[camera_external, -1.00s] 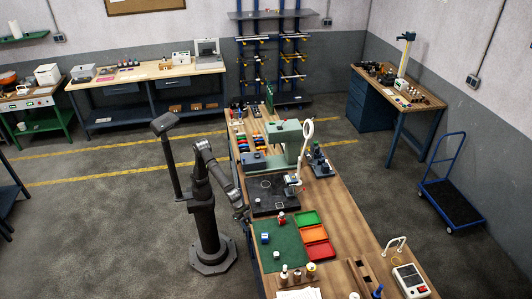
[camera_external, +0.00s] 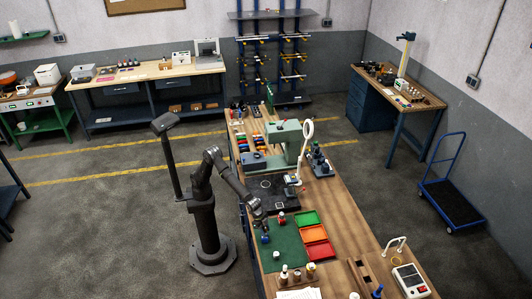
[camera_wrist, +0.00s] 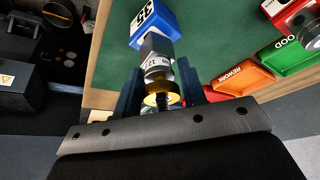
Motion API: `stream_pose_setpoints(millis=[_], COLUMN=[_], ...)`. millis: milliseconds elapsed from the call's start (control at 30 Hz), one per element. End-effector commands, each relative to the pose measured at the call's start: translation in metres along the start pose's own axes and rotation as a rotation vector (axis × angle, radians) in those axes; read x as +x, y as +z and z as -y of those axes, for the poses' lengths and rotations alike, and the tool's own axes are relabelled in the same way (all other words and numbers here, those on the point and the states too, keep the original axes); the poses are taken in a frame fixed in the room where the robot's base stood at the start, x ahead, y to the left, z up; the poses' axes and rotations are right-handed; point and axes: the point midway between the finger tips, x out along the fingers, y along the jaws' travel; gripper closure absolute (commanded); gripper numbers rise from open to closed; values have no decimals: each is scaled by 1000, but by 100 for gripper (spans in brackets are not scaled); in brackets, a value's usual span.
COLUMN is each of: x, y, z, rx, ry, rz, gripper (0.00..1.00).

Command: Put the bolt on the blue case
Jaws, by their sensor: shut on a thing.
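The blue case (camera_wrist: 150,22), marked 35, sits on the green mat at the top of the wrist view. In the external view the blue case (camera_external: 265,239) is small, at the mat's left side. My gripper (camera_wrist: 160,84) is shut on the bolt (camera_wrist: 157,48), a silver hex piece with dark markings and a yellow band nearer the wrist. The bolt's far end overlaps the case's edge in the wrist view; I cannot tell if they touch. In the external view my gripper (camera_external: 262,222) is just above the case, and the bolt is too small to make out.
A red block (camera_wrist: 287,14) stands on the green mat (camera_external: 284,256), right of the case. Green (camera_external: 307,218), orange (camera_external: 315,233) and red (camera_external: 318,250) trays line the mat's right side. A dark plate (camera_external: 285,201) lies behind. Several small items stand at the front.

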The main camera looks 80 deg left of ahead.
Motion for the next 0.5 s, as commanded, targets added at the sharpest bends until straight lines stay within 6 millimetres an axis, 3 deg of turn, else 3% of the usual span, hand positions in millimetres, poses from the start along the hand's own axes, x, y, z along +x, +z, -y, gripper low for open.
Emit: stream_pose_setpoints(millis=[367, 400, 500], x=[4, 4, 4], y=[1, 1, 1], z=[0, 0, 0], rx=[0, 0, 0], ry=[0, 0, 0], rz=[-2, -1, -1], gripper=[98, 54, 40])
